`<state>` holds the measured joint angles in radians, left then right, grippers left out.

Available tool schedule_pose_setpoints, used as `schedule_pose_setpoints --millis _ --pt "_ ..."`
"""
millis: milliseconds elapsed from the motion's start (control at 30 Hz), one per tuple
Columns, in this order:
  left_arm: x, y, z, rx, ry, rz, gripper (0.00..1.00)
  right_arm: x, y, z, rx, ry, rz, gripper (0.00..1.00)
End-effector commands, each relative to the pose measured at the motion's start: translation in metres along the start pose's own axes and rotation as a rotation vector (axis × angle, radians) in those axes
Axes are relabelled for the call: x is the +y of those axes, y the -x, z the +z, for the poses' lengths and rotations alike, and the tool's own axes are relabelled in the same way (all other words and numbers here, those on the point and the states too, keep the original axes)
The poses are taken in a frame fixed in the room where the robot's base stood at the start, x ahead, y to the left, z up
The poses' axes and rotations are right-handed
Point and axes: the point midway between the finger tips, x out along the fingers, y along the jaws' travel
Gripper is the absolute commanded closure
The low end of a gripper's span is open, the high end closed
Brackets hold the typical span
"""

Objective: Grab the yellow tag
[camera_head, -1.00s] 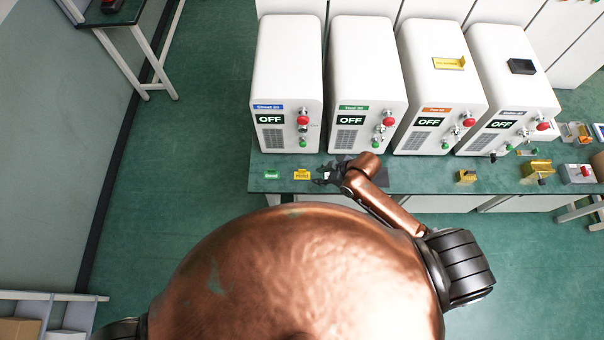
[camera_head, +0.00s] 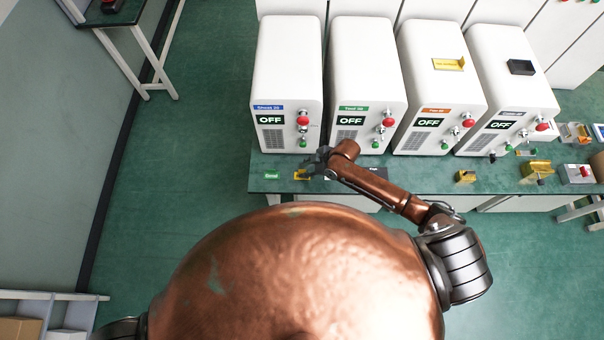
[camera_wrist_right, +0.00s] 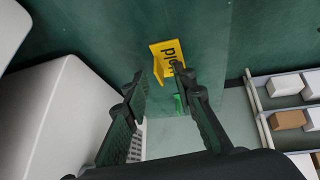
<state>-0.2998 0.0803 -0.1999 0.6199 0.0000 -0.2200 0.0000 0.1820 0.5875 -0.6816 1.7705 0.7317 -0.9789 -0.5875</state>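The yellow tag (camera_head: 300,175) lies near the front edge of the green bench in the head view, partly covered by my right gripper (camera_head: 314,165). In the right wrist view the yellow tag (camera_wrist_right: 166,60) shows dark lettering and a bent-up side. There my right gripper (camera_wrist_right: 163,80) is open, its two fingers apart with nothing held between them. The tag appears just beyond the fingertips, and I cannot tell if they touch it. My left gripper is out of view.
A green tag (camera_head: 271,175) lies left of the yellow one; it also shows between the fingers in the wrist view (camera_wrist_right: 180,101). White machines (camera_head: 288,80) reading OFF stand behind on the bench (camera_head: 420,180). Small yellow items (camera_head: 465,177) sit farther right.

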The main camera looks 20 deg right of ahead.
Motion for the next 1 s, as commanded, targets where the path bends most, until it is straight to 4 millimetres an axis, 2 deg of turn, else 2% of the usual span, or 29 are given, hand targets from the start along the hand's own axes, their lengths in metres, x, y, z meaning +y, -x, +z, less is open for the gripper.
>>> schedule_pose_setpoints --millis 267,633,1000 --pt "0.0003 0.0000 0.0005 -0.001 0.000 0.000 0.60 0.0005 -0.0048 -0.0002 0.000 0.001 0.002 0.75" --pt "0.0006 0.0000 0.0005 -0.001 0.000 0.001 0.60 0.0004 -0.0046 0.0000 0.000 0.000 0.001 0.99" --pt "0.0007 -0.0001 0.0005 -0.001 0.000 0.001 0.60 0.0002 -0.0048 0.0004 -0.001 0.000 0.001 1.00"
